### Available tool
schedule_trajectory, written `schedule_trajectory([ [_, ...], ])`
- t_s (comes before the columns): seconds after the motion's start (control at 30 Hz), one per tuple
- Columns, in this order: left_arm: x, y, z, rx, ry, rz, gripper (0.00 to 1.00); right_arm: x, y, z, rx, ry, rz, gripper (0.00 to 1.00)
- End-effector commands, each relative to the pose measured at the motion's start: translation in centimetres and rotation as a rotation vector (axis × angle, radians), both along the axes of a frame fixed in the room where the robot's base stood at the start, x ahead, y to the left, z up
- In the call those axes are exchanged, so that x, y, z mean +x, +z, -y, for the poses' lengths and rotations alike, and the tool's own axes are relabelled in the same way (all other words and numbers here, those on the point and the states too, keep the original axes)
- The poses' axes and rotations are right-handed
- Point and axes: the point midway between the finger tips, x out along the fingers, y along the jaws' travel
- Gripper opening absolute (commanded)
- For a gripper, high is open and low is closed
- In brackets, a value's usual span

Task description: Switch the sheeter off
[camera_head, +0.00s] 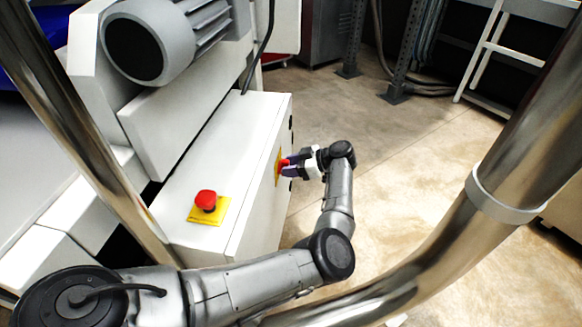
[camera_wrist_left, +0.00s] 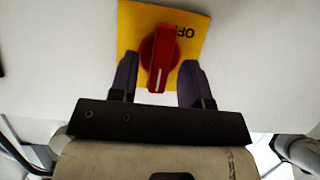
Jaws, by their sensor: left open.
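The sheeter is a white machine (camera_head: 215,150) on the left of the head view. Its red rotary switch (camera_wrist_left: 160,58) sits on a yellow plate (camera_wrist_left: 190,22) marked "OFF", on the side panel. The lettering appears upside down in the left wrist view. The switch's knob handle runs roughly up and down there, slightly tilted. My left gripper (camera_head: 289,166) is open at the switch, and in the wrist view its two dark fingers (camera_wrist_left: 157,82) stand on either side of the red knob, with gaps visible. My right gripper is not in view.
A red emergency button (camera_head: 206,200) on a yellow base (camera_head: 210,213) is on the machine's top. A large grey motor (camera_head: 150,40) is above it. Shiny metal bars cross the near view. Floor (camera_head: 390,160) right of the machine is clear; a white ladder-like frame (camera_head: 485,55) stands at back right.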

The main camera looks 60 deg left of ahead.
Motion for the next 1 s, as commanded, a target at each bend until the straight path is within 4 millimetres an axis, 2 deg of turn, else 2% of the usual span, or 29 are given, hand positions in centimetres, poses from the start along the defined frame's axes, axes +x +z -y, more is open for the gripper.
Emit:
schedule_trajectory([
  [0.27,-0.03,-0.02,-0.02,0.0,0.0,0.0,0.43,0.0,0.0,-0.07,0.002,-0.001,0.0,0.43],
  [0.7,-0.03,-0.03,-0.03,0.0,0.0,0.0,0.01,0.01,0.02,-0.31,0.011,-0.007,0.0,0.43],
  [1.0,-0.07,0.11,0.01,0.019,0.0,0.017,0.0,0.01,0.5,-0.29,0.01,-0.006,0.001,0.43],
])
